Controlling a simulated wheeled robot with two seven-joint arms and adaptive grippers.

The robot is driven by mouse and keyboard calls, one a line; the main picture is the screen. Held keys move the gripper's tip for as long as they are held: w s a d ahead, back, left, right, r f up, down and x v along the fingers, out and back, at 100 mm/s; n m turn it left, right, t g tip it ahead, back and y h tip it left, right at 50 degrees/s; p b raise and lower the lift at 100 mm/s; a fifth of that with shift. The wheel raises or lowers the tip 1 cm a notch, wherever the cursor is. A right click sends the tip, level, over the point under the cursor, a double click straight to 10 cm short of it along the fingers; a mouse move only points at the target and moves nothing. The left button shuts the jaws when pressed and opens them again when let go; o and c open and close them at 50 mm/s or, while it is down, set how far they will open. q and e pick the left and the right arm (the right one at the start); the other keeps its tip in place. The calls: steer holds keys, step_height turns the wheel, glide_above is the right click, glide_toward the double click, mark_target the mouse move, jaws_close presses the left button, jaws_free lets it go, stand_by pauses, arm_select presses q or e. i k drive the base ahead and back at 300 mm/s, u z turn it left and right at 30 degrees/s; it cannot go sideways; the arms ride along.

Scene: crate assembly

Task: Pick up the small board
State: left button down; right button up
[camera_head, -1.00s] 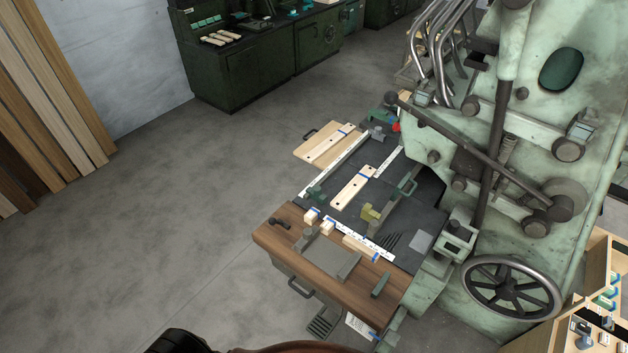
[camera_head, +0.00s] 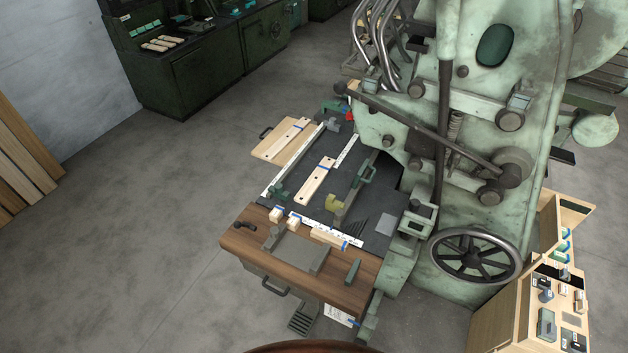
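Several pale wooden boards lie at the machine's work table; I cannot tell which one the task calls the small board. One narrow board (camera_head: 314,183) with a blue band and dark holes lies on the dark table top (camera_head: 296,199). A similar narrow board (camera_head: 289,138) lies on a wider wooden panel (camera_head: 269,151) at the table's far left. A shorter wooden piece (camera_head: 327,237) with a blue end lies near the brown front ledge (camera_head: 247,241). Neither of my grippers is in view.
The large pale green machine (camera_head: 463,80) with a handwheel (camera_head: 474,254) stands right of the table. A wooden shelf unit (camera_head: 497,305) with small parts is at lower right. A dark green cabinet (camera_head: 200,83) stands at the back.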

mark_target(311, 186)
steer(key=z, duration=0.05)
steer(key=k, duration=0.5)
steer(key=u, duration=1.55)
steer(key=i, duration=1.5)
steer(key=z, duration=1.5)
